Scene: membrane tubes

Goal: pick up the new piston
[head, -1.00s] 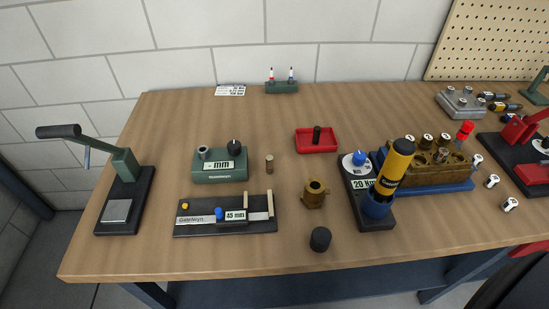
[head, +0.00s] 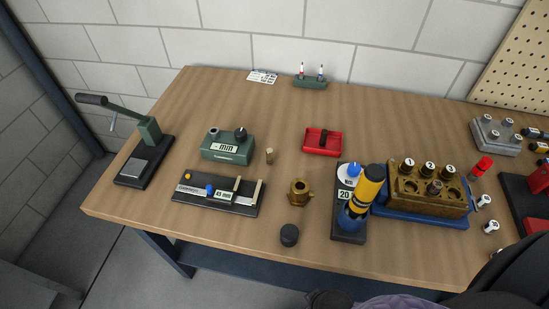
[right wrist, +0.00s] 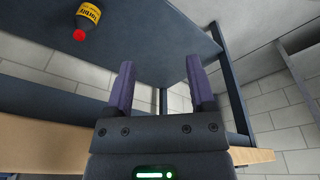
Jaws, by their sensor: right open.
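No piston is labelled, so I cannot tell for sure which part is the new one. A dark cylindrical part (head: 322,139) is in the red tray (head: 338,152). A brass, cup-like body (head: 299,191) and a black round cap (head: 289,235) sit nearer the front edge. My right gripper (right wrist: 160,85) is open and empty in the right wrist view, its purple fingers apart, away from these parts. My left gripper is not in view.
A lever press (head: 145,165) stands at the left, a 45 mm slide gauge (head: 218,195) at front left. A torque stand with a yellow-black tool (head: 365,190) and a brass block (head: 430,190) stand right. The right wrist view shows a yellow bottle (right wrist: 88,14).

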